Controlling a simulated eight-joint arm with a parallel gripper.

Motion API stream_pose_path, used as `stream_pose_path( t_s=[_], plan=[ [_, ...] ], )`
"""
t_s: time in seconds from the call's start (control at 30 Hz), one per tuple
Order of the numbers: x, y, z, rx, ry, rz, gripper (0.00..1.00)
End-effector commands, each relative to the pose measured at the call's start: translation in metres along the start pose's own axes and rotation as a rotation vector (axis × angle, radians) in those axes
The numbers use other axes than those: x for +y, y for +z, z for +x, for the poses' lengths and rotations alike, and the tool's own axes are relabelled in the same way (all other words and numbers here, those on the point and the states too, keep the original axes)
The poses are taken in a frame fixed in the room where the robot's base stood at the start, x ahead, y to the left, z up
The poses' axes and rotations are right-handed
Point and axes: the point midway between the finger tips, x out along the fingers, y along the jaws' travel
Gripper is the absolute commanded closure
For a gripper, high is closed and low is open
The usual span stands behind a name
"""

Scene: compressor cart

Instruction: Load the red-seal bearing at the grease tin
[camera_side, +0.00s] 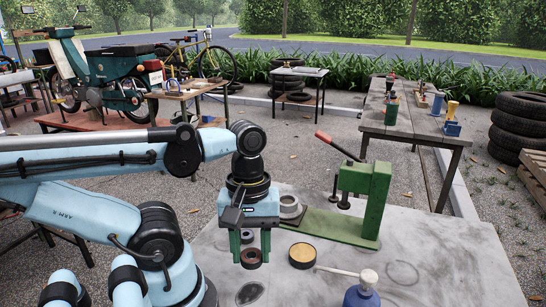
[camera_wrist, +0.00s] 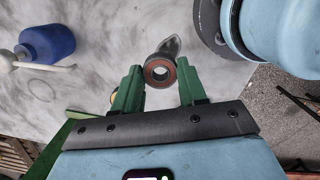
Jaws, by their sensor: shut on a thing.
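My gripper (camera_side: 251,254) points down over the grey table, its green fingers closed on the sides of a small bearing (camera_side: 251,259). In the wrist view the bearing (camera_wrist: 160,71) sits between the fingertips of my gripper (camera_wrist: 159,82) and shows a reddish-brown ring around an open bore. It appears held above the tabletop; the exact gap is hard to tell. The round grease tin (camera_side: 302,255), open with amber content, stands just right of the held bearing in the side view.
A green press (camera_side: 362,195) with a red-handled lever stands behind the tin. The table's right side is clear.

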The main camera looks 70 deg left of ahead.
Motion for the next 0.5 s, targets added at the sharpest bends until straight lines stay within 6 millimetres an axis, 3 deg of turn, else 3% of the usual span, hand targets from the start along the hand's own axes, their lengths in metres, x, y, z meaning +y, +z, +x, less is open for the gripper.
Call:
stream_pose_path(
  t_s=[0.03, 0.17, 0.5],
  plan=[
    [0.0, 0.0, 0.0, 0.0, 0.0, 0.0, 0.62],
    [0.0, 0.0, 0.0, 0.0, 0.0, 0.0, 0.82],
    [0.015, -0.011, -0.007, 0.0, 0.0, -0.001, 0.83]
  ],
)
